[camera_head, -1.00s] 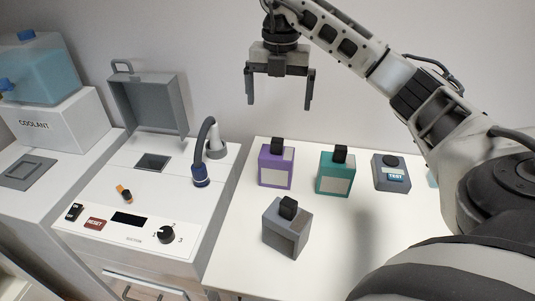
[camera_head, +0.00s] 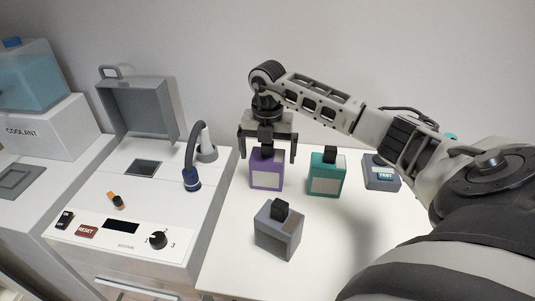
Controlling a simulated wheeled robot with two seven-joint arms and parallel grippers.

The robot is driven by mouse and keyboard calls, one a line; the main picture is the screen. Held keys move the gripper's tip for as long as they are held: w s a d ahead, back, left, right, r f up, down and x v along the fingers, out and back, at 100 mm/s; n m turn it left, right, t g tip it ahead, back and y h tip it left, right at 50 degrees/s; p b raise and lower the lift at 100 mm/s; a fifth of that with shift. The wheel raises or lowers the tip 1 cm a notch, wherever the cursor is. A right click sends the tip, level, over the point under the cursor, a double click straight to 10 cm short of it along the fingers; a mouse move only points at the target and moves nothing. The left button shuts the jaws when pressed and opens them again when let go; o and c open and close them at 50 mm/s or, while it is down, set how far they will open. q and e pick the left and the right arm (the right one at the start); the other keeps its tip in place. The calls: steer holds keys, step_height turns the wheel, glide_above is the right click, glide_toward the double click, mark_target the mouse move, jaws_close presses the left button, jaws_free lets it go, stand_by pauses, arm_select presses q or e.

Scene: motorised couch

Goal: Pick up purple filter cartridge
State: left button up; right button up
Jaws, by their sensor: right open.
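The purple filter cartridge (camera_head: 266,172) stands upright on the white table, with a pale label on its front. Its black top knob is partly hidden by my right gripper (camera_head: 267,157). My right gripper points down over the cartridge, open, with one finger to each side of its upper part. I cannot tell whether the fingers touch it. My left gripper is not in view.
A teal cartridge (camera_head: 326,176) stands just right of the purple one. A grey cartridge (camera_head: 278,232) stands in front. A grey TEST device (camera_head: 381,173) is at the right. A white machine (camera_head: 140,215) with an open lid (camera_head: 139,108) and a hose (camera_head: 192,160) stands left.

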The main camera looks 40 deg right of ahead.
steer(key=shift+f, duration=0.3)
steer(key=c, duration=1.6)
steer(key=shift+r, duration=0.1)
